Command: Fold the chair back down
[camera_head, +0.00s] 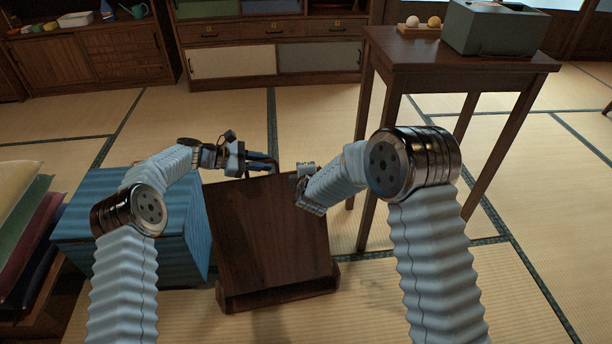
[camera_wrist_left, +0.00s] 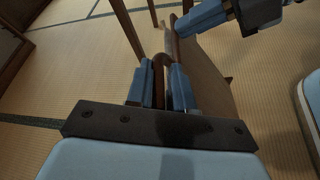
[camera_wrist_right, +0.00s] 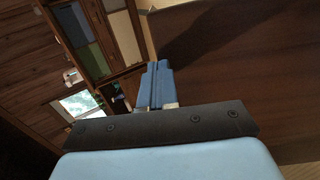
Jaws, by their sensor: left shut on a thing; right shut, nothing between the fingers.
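The chair's dark wooden back (camera_head: 265,235) stands raised and tilted in the middle of the head view, with a low wooden base part (camera_head: 285,295) at its near end. My left gripper (camera_head: 262,162) is at the far top edge of the back, shut on it; in the left wrist view the fingers (camera_wrist_left: 162,88) close around a thin brown edge (camera_wrist_left: 164,62). My right gripper (camera_head: 302,178) is at the back's top right corner. In the right wrist view its fingers (camera_wrist_right: 155,84) are shut and empty beside the wooden panel (camera_wrist_right: 240,75). Any seat behind the panel is hidden.
A blue box (camera_head: 130,225) stands close left of the chair, with stacked cushions (camera_head: 22,225) further left. A tall wooden table (camera_head: 450,65) with a grey box (camera_head: 490,27) stands right. Cabinets (camera_head: 275,60) line the far wall. Tatami between is clear.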

